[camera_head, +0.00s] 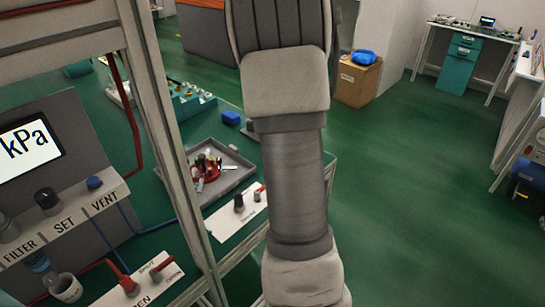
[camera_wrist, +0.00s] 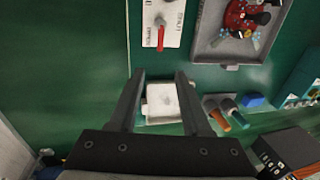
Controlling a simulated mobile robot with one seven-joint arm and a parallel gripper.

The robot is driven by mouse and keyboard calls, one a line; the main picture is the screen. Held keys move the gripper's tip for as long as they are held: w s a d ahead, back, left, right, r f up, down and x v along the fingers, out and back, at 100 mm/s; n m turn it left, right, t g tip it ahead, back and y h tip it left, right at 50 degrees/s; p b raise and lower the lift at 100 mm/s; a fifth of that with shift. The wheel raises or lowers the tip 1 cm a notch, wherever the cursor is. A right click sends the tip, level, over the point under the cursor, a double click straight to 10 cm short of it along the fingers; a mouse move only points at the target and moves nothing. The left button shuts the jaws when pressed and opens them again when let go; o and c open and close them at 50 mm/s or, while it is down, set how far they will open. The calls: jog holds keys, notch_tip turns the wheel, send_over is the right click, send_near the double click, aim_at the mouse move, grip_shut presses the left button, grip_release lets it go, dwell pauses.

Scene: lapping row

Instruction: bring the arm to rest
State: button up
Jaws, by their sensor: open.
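My gripper (camera_wrist: 160,76) shows in the wrist view with its two dark fingers apart and nothing held between them. Beyond the fingers a pale block-like thing (camera_wrist: 163,102) appears in the gap, on or over the green surface; I cannot tell its distance. In the head view my grey arm stands upright through the middle of the picture, and my gripper is outside that view.
A grey tray (camera_head: 238,160) with a red holder (camera_head: 206,169) lies left of my arm, near a white switch panel (camera_head: 236,212). A metal frame post (camera_head: 158,110) stands further left. A cardboard box (camera_head: 357,82) stands behind.

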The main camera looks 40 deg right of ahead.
jog(key=shift+s+r, duration=0.2)
jog(key=shift+r, duration=0.7)
jog(key=shift+s, duration=0.1)
